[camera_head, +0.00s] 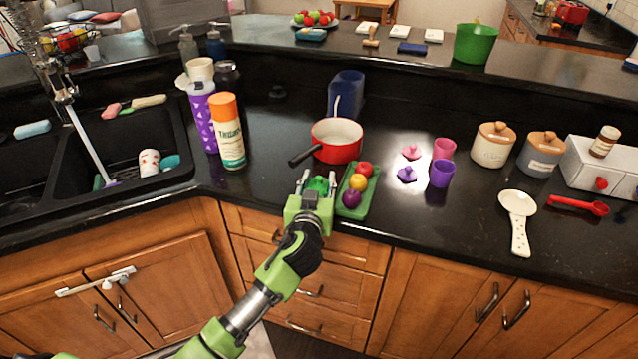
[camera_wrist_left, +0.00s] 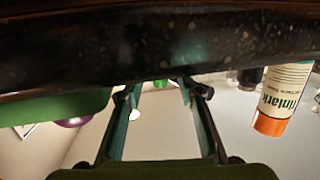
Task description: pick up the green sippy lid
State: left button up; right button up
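The green sippy lid (camera_head: 319,184) lies near the counter's front edge in the head view, left of the green tray and in front of the red pan. My left gripper (camera_head: 318,181) is open, with its two fingers on either side of the lid as seen from the head. I cannot tell whether either finger touches it. In the left wrist view my gripper's fingers (camera_wrist_left: 161,92) stand apart, and a small green patch (camera_wrist_left: 161,84), likely the lid, shows between their tips. The dark counter edge fills the top of that view. My right gripper is not in view.
The green tray (camera_head: 371,204) with several fruits stands close on the right. The red pan (camera_head: 337,141) is behind, its black handle (camera_head: 305,156) pointing toward my gripper. An orange-capped bottle (camera_head: 228,131) stands left. Pink (camera_head: 411,152) and purple (camera_head: 407,174) lids lie farther right.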

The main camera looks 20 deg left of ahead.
pick_arm(q)
jog(key=shift+w+a+f, duration=0.1)
jog(key=shift+w, duration=0.3)
grip_shut()
